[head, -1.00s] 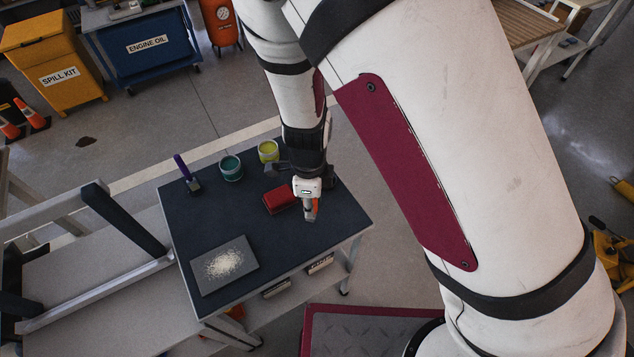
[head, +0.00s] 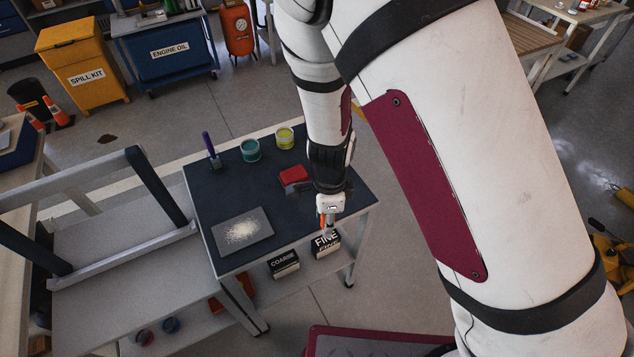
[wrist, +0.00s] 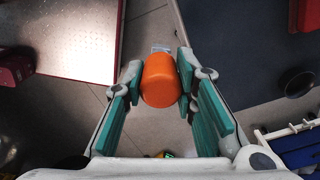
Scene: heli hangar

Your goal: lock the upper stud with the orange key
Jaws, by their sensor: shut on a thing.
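My gripper (head: 328,217) is just past the front edge of the dark-topped table, in front of the shelf boxes. In the wrist view my gripper (wrist: 160,88) has its teal-padded fingers shut on a round orange piece, which looks like the orange key (wrist: 160,78). A bit of the orange key (head: 323,221) also shows beside the fingers in the head view. The rest of the key's shape is hidden. I cannot make out the upper stud in either view.
The table (head: 205,205) holds a red block (head: 293,175), two open paint pots, a purple-handled brush (head: 211,150) and a grey plate (head: 257,222) with pale grains. Boxes marked COARSE (head: 284,264) and FINE (head: 326,243) stand on its lower shelf. Open floor lies right of the table.

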